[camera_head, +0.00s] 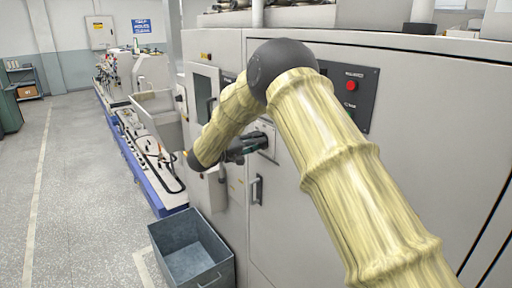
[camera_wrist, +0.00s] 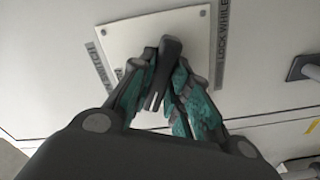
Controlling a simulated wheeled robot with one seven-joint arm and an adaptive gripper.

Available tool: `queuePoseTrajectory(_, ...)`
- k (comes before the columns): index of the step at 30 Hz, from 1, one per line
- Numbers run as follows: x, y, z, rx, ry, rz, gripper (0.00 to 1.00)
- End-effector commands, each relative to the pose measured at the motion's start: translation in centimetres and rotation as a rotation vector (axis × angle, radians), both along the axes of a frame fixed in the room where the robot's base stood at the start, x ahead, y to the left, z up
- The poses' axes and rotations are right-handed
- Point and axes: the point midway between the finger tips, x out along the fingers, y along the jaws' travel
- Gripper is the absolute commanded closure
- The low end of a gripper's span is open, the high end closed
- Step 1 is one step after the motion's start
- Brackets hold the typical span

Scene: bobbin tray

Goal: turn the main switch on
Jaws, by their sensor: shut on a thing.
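The main switch (camera_wrist: 172,46) shows in the wrist view as a dark handle in front of a pale square plate (camera_wrist: 122,48) with screws at its corners. My gripper (camera_wrist: 166,66), with black and teal fingers, is shut on this handle from both sides. The fingers hide part of the handle and the lower part of the plate. In the head view my gripper (camera_head: 253,144) reaches the plate (camera_head: 270,136) on the grey cabinet front; the handle itself is hidden there.
A dark panel with a red button (camera_head: 351,86) is on the cabinet, right of my arm. A door handle (camera_head: 257,190) sticks out below the switch. A grey bin (camera_head: 192,250) stands on the floor, and a blue-sided bench (camera_head: 140,175) is to the left.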

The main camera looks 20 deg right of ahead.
Motion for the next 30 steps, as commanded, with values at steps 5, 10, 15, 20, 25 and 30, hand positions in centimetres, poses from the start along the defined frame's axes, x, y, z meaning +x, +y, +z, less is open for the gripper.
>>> queuePoseTrajectory(5,0.01,0.03,-0.42,0.058,-0.159,0.001,1.0)
queuePoseTrajectory(10,0.02,0.0,-0.43,0.114,-0.311,0.0,1.0)
queuePoseTrajectory(15,-0.01,-0.04,-0.47,0.169,-0.463,-0.001,1.0)
queuePoseTrajectory(20,-0.02,0.0,-0.47,0.221,-0.605,-0.001,1.0)
queuePoseTrajectory(25,-0.02,-0.01,-0.48,0.273,-0.747,-0.001,1.0)
queuePoseTrajectory(30,-0.01,-0.07,-0.4,0.317,-0.869,-0.001,1.0)
